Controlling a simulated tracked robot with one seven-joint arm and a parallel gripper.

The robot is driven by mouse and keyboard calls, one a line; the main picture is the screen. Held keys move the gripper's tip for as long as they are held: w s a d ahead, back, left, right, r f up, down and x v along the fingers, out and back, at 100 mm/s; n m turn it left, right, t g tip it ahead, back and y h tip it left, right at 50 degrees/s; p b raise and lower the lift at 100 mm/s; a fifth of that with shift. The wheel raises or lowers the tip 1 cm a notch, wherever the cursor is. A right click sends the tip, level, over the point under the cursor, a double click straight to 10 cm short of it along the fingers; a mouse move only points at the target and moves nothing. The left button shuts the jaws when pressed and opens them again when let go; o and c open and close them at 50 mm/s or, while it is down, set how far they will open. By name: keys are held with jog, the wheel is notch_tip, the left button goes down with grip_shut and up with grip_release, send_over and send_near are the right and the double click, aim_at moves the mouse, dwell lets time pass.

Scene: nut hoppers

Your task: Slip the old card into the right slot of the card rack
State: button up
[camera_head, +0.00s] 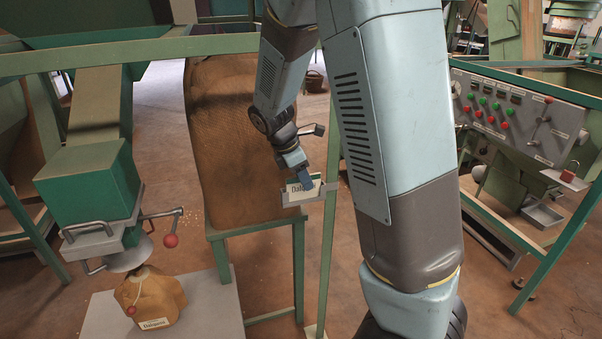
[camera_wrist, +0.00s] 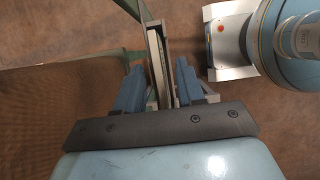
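The card rack (camera_head: 318,194) is a small grey metal holder on a green post. A white card (camera_head: 293,189) with dark print stands in it, slightly tilted; which slot it is in, I cannot tell. My gripper (camera_head: 303,180) is at the rack, one blue finger in front of the card. In the wrist view the fingers of my gripper (camera_wrist: 160,76) are apart, one on each side of the card's pale edge (camera_wrist: 154,52) and the rack's narrow metal wall (camera_wrist: 144,12). Small gaps seem to show beside the fingers. The card's lower part is hidden.
A large brown sack (camera_head: 222,130) stands behind the rack on a green frame. At left a green hopper (camera_head: 90,185) with a red-knobbed lever stands over a small labelled sack (camera_head: 152,298). A control panel (camera_head: 515,115) is at right. Floor shows between them.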

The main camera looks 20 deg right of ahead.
grip_shut()
dwell(0.3)
jog(key=shift+r, duration=0.1)
jog(key=shift+r, duration=3.7)
jog(key=s, duration=1)
